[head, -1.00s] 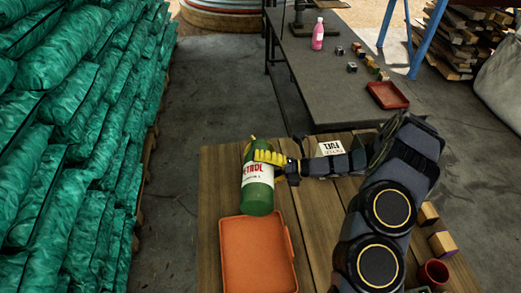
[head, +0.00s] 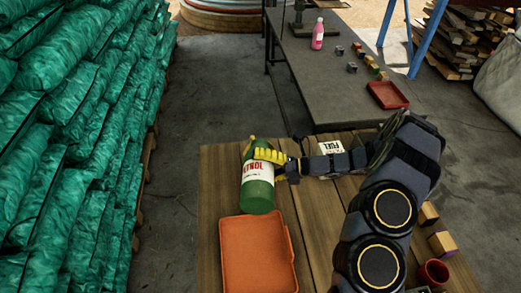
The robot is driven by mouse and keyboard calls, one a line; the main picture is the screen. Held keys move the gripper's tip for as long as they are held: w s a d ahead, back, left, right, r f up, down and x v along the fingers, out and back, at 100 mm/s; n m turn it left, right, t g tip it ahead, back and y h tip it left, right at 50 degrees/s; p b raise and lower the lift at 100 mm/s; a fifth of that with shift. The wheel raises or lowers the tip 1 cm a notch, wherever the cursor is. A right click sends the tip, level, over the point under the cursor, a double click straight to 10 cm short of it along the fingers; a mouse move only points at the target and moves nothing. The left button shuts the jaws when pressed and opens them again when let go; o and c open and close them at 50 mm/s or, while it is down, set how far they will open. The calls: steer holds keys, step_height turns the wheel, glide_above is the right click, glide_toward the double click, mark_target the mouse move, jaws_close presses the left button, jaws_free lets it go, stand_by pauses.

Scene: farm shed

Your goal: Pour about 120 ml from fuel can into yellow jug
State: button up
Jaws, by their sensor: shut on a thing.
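A green can (head: 258,198) with a white label and red lettering stands or hangs over the wooden table, just behind an orange tray. I take it as the fuel can; its top leans slightly to the left. My gripper (head: 268,155) has yellow fingers shut around its upper part, from the right. A small yellow piece (head: 252,139) shows at the top of the can; I cannot tell whether it is a finger or another thing. I cannot make out the yellow jug; it may be hidden behind the can. Whether the can's base touches the table is unclear.
The orange tray (head: 225,260) lies at the table's front left. A white "FUEL" card (head: 331,147) is behind my arm. Wooden blocks (head: 441,243) and a red cup (head: 434,272) sit at right. Green sacks (head: 70,130) are stacked left. A grey bench (head: 330,80) stands behind.

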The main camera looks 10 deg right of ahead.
steer(key=shift+s+f+n, duration=0.1)
steer(key=shift+f+n, duration=0.15)
steer(key=shift+n, duration=0.05)
steer(key=shift+s+a+r+n, duration=0.15)
steer(key=shift+r+n, duration=0.15)
steer(key=shift+n, duration=0.7)
steer(key=shift+s+f+n, duration=0.5)
steer(key=shift+f+n, duration=0.15)
steer(key=shift+n, duration=0.05)
steer(key=shift+w+f+n+t, duration=0.1)
steer(key=shift+f+n+t, duration=0.2)
steer(key=shift+f+n, duration=0.4)
steer(key=shift+w+r+n, duration=0.1)
steer(key=shift+r+n, duration=0.1)
steer(key=shift+n, duration=0.1)
